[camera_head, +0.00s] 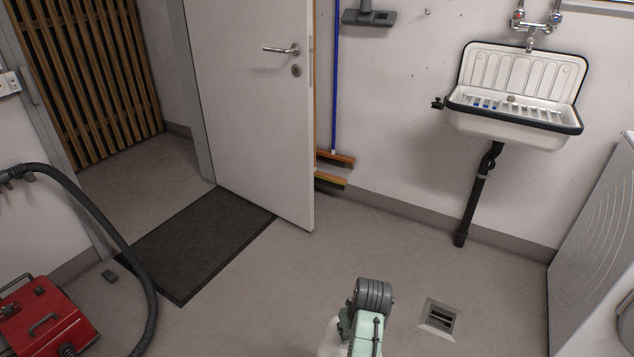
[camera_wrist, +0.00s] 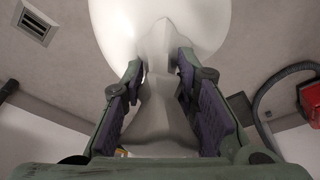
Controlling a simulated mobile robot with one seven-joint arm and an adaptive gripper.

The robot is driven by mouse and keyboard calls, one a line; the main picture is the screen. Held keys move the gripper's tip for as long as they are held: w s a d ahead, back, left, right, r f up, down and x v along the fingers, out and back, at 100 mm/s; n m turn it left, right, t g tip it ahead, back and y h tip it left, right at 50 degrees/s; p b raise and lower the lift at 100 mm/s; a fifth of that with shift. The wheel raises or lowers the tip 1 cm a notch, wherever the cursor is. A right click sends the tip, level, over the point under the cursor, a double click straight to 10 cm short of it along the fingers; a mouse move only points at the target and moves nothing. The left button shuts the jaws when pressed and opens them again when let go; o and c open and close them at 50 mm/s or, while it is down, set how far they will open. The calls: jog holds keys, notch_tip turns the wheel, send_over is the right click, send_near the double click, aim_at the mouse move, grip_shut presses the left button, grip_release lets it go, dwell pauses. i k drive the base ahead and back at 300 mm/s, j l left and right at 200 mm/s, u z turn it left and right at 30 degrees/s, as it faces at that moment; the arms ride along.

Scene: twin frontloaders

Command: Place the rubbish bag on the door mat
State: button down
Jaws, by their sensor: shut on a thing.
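A dark grey door mat (camera_head: 196,252) lies flat on the floor at the left of the head view, by the open door. Nothing lies on it. My gripper (camera_wrist: 160,70) is shut on the gathered neck of the white rubbish bag (camera_wrist: 160,20), whose round body fills the top of the wrist view. In the head view my arm shows at the bottom centre, to the right of the mat and apart from it. Only a pale sliver, possibly the bag, shows beside it there; my arm hides the gripper's fingers.
A red vacuum cleaner (camera_head: 45,318) with a black hose (camera_head: 125,255) stands at the lower left, the hose close to the mat's left side. A white door (camera_head: 255,110) stands open beyond the mat. A floor drain (camera_head: 439,317) is at right. Floor between arm and mat is clear.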

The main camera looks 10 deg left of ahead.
aim_at(205, 231)
jog(key=i+u, duration=0.25)
jog(key=i, duration=0.2)
jog(key=i+u, duration=0.25)
jog(key=i, duration=0.2)
jog(key=i+l+u, duration=0.1)
jog(key=i+u, duration=0.3)
jog(key=i, duration=0.55)
jog(key=i+u, duration=0.35)
jog(key=i, duration=0.6)
jog(key=i+z, duration=0.1)
jog(key=i, duration=0.6)
